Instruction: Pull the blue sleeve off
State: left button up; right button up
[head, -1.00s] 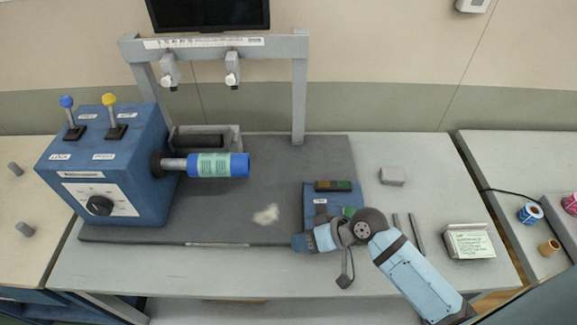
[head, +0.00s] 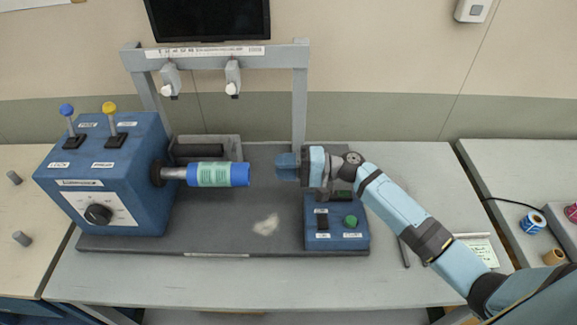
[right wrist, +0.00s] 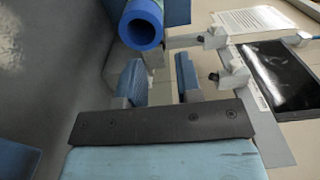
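The blue sleeve (head: 241,175) sits on the metal spindle (head: 174,173) that sticks out rightward from the blue machine. A pale green printed band (head: 213,174) is wrapped around it. My right gripper (head: 284,167) is a short distance right of the sleeve's free end, at about its height in the picture. In the right wrist view the sleeve's round open end (right wrist: 150,14) shows beyond the fingers. There my right gripper (right wrist: 160,80) is open, with an empty gap between its two blue fingers. My left gripper is not in view.
The blue machine (head: 110,180) with two levers and a dial stands at left. A dark roller (head: 199,150) lies behind the sleeve. A grey frame (head: 300,110) rises behind. A blue control box (head: 337,238) with a green button sits below my right arm.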

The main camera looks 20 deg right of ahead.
aim_at(246, 166)
jog(key=shift+p+x, duration=1)
jog(key=shift+x, duration=3.6)
jog(key=shift+s, duration=0.1)
grip_shut()
grip_release()
